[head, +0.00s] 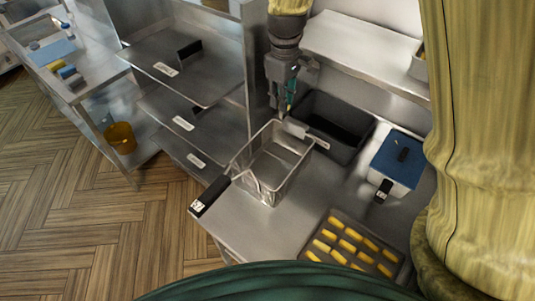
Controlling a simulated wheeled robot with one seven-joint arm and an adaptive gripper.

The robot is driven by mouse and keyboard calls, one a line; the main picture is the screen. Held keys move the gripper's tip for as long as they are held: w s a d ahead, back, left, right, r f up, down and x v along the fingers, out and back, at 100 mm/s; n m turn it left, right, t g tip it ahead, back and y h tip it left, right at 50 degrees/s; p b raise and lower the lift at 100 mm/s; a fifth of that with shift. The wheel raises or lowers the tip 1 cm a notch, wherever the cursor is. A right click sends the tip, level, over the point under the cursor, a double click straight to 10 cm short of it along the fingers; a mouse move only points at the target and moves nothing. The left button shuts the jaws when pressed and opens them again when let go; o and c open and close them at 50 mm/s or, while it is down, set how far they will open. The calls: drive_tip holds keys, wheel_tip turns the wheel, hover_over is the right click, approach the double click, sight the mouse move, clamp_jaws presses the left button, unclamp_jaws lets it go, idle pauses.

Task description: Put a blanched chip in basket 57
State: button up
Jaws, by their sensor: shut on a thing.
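An empty wire fry basket (262,178) stands on the steel counter. Its black handle (212,193) points to the lower left and bears a pale tag whose number is too small to read surely. Several yellow blanched chips (347,246) lie in rows on a dark tray (327,226) at the counter's front. My gripper (282,115) points down at the basket's far rim, close above it; I cannot tell whether it touches. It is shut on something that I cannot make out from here.
A dark open bin (362,140) stands just behind the basket. A blue-lidded container (397,162) is to its right. A steel shelf rack (185,75) stands on the left and a wall shelf (365,50) is above. Bare counter (262,228) shows before the basket.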

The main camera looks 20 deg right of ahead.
drive_tip(key=f, duration=0.1)
drive_tip(key=s+f, duration=0.1)
drive_tip(key=f, duration=0.1)
drive_tip(key=s+f, duration=0.1)
drive_tip(key=shift+f, duration=0.35)
drive_tip(key=o, duration=0.5)
drive_tip(key=shift+c, duration=0.2)
drive_tip(key=o, duration=0.3)
drive_tip(key=shift+w+a+f, duration=0.1)
drive_tip(key=shift+w+f, duration=0.1)
drive_tip(key=shift+w, duration=0.05)
drive_tip(key=r, duration=1.1)
drive_tip(key=shift+w+r, duration=0.1)
drive_tip(key=shift+w, duration=0.2)
drive_tip(key=shift+s+r, duration=0.1)
drive_tip(key=shift+r, duration=0.2)
